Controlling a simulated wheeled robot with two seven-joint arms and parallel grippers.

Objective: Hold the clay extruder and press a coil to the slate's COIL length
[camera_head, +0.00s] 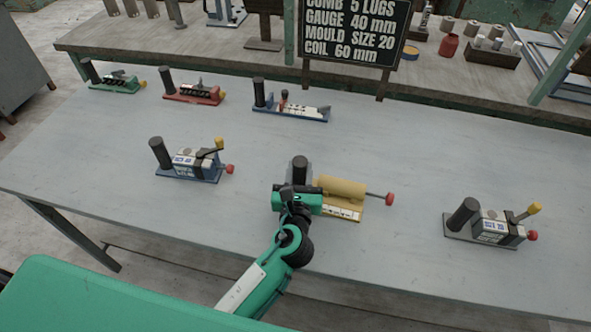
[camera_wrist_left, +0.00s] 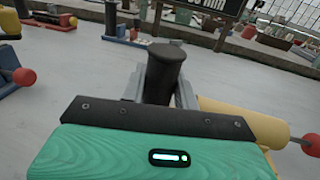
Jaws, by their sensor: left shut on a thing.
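The clay extruder has a tan-yellow barrel (camera_head: 343,187), a red knob (camera_head: 389,199) on a rod to the right, a white scale strip in front and a dark upright handle (camera_head: 300,166). My left gripper (camera_head: 299,184) is shut on that handle. In the left wrist view the handle (camera_wrist_left: 165,75) stands between the grey fingers, with the barrel (camera_wrist_left: 245,120) to the right. My gripper hides the handle's lower part and the extruder's left end. No coil can be made out. The slate (camera_head: 352,30) reads COIL 60 mm. My right gripper is not in view.
Other handled tools stand on the grey table (camera_head: 300,265): a blue one (camera_head: 188,165), a grey one (camera_head: 492,227), and green (camera_head: 113,83), red (camera_head: 194,93) and blue (camera_head: 292,107) ones behind. A cluttered bench runs along the back. The table is clear between extruder and grey tool.

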